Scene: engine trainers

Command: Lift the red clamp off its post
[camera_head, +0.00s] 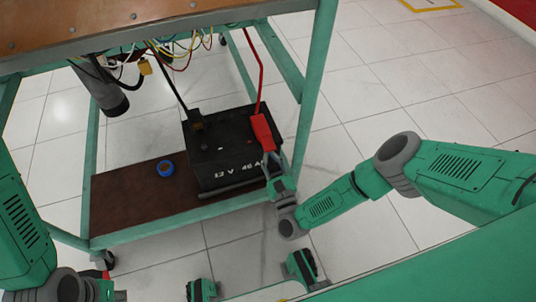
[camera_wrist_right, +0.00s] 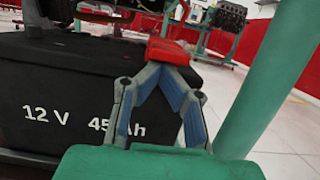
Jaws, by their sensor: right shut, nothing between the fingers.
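The red clamp (camera_head: 262,132) sits at the right end of the black battery's (camera_head: 222,170) top, with a red cable (camera_head: 256,65) rising from it. My right gripper (camera_head: 269,157) is at the clamp's near end. In the right wrist view, its blue-lined fingers (camera_wrist_right: 164,68) come together at the tips, right at the near edge of the red clamp (camera_wrist_right: 168,52). The fingers are shut with nothing between them; whether they touch the clamp I cannot tell. The post under the clamp is hidden.
The battery stands on the brown lower shelf (camera_head: 130,205) of a green-framed stand. A green leg (camera_head: 313,90) rises just right of the clamp. A black clamp (camera_head: 196,120) with a black cable is on the battery's left. A blue ring (camera_head: 166,168) lies on the shelf.

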